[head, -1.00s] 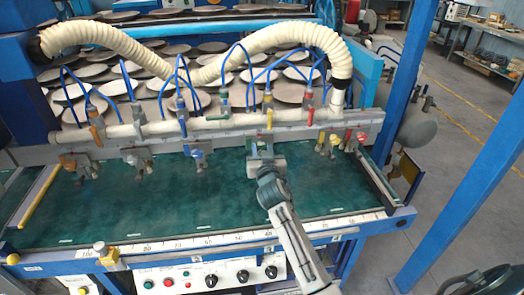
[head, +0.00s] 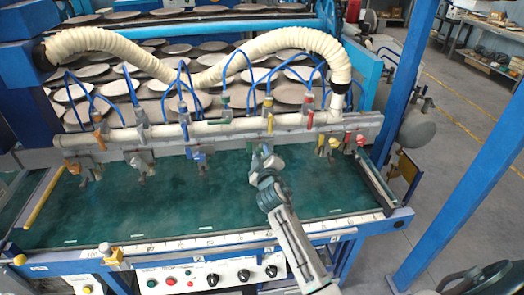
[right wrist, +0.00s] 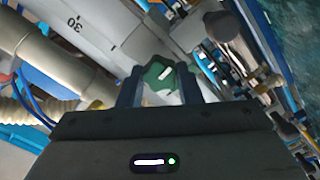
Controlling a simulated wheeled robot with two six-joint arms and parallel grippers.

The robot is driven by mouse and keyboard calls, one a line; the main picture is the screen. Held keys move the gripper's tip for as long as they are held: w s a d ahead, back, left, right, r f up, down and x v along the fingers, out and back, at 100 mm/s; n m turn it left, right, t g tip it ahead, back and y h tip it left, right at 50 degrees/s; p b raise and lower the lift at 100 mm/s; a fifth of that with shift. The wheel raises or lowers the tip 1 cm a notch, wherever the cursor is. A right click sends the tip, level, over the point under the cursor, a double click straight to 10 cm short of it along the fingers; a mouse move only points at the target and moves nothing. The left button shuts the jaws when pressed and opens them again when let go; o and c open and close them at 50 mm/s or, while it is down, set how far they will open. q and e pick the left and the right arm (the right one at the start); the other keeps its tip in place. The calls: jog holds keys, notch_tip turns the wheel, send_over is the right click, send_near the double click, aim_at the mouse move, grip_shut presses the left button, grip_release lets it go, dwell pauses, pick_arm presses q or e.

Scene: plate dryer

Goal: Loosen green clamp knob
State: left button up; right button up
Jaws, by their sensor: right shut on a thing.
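The green clamp knob (right wrist: 158,76) shows in the right wrist view between my two fingers, with a white mark on its face. My right gripper (right wrist: 160,88) is shut on it, one finger on each side. In the head view my right gripper (head: 259,153) reaches up to the rail from the front, its body tilted. There the gripper largely hides the knob. My left gripper is not in view.
Other clamps with blue (head: 198,155), yellow (head: 333,142) and red (head: 361,138) knobs hang along the grey rail (head: 225,141). The green bed (head: 130,205) below is clear. A ribbed hose (head: 290,38) arches above the rail.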

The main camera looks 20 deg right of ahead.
jog(key=n+p, duration=0.1)
jog(key=n, duration=0.3)
jog(key=shift+n+p, duration=0.35)
jog(key=shift+n, duration=0.05)
jog(key=shift+f, duration=0.1)
dwell(0.3)
jog(key=o, duration=1)
jog(key=shift+c, duration=0.2)
jog(key=b+v, duration=0.2)
jog(key=v, duration=0.9)
jog(key=shift+w, duration=0.1)
